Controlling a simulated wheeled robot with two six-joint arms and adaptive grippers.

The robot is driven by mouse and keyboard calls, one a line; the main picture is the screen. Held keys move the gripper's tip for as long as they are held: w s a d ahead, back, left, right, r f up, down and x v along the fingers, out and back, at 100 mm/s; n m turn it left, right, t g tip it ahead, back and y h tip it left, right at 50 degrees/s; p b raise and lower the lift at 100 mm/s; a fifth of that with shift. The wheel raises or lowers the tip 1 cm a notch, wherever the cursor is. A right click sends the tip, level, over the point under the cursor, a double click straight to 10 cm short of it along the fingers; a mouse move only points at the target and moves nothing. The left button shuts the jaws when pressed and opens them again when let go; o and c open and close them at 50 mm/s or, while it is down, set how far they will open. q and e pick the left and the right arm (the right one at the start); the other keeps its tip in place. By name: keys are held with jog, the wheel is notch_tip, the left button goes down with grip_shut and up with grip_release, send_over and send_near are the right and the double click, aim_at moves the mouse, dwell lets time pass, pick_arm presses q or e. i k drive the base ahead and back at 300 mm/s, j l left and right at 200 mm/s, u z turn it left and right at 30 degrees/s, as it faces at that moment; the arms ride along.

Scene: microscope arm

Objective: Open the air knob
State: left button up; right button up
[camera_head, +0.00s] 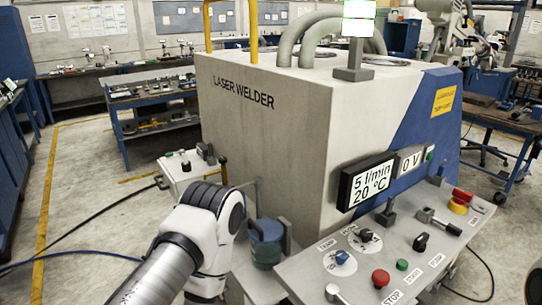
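The sloped grey control panel (390,265) stands at the lower right, in front of the laser welder. The display (367,184) above reads 5 l/min and 20 °C. My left arm comes in from the bottom left, left of the panel and apart from the knobs. I can make out neither gripper's fingers.
The large laser welder cabinet (262,150) fills the middle. A blue cylindrical part (266,243) stands between my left arm and the panel. A red button (380,278), a black switch (420,242) and a red emergency stop (461,197) share the panel. Floor at left is mostly clear.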

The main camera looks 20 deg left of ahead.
aim_at(222, 160)
jog(key=j+z, duration=0.4)
jog(key=j, duration=0.15)
jog(key=j+z, duration=0.85)
jog(key=j, duration=0.25)
jog(key=k, duration=0.05)
